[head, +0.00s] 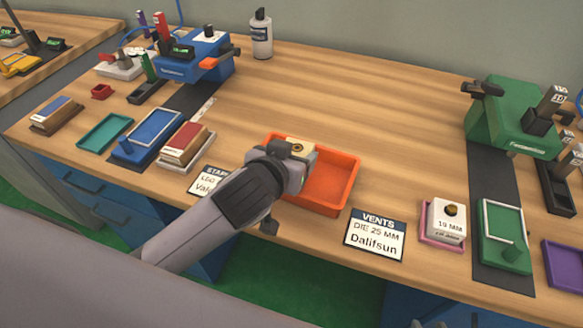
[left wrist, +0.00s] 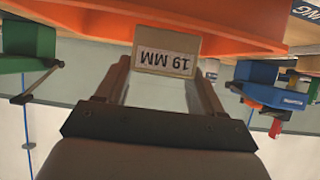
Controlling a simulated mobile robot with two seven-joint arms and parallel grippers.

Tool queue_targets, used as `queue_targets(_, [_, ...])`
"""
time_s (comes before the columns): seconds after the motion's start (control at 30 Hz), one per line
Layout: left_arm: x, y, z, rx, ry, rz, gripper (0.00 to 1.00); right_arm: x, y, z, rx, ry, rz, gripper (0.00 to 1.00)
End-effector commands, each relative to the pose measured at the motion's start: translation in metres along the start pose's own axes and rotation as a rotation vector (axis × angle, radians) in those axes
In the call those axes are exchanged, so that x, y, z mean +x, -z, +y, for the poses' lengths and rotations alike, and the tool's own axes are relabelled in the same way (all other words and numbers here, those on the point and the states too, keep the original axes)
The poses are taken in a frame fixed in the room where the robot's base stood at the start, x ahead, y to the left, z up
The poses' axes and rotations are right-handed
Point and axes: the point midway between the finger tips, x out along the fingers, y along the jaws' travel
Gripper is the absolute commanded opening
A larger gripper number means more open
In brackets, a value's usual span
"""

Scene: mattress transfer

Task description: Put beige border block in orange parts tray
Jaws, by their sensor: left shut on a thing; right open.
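The beige border block (head: 301,150) shows partly past my left gripper (head: 290,165) in the head view, over the back left part of the orange parts tray (head: 338,203). In the left wrist view the beige block (left wrist: 167,52) carries an upside-down "19 MM" label and sits between the fingertips of my left gripper (left wrist: 165,72), which is shut on it. The orange tray (left wrist: 230,35) fills the area beside the block there. I cannot tell whether the block touches the tray. The visible tray floor looks empty.
A "VENTS" card (head: 375,236) lies right of the tray and another card (head: 209,181) left of it. A green machine (head: 512,115) and a blue machine (head: 197,58) stand behind. The wood behind the tray is clear.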

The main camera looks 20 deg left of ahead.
Motion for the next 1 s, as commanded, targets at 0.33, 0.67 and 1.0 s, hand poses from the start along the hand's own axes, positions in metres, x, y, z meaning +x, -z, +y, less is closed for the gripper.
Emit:
queue_targets(0.33, [0.016,-0.03,0.0,0.001,0.0,-0.001,0.3,0.004,-0.005,0.0,0.0,0.0,-0.001,0.43])
queue_targets(0.67, [0.017,-0.032,0.0,0.001,-0.001,-0.002,0.84,0.004,-0.006,0.0,0.0,0.0,0.0,0.43])
queue_targets(1.0, [0.016,-0.031,0.0,0.001,0.0,-0.001,0.93,0.004,-0.005,0.0,0.0,0.0,0.0,0.43])
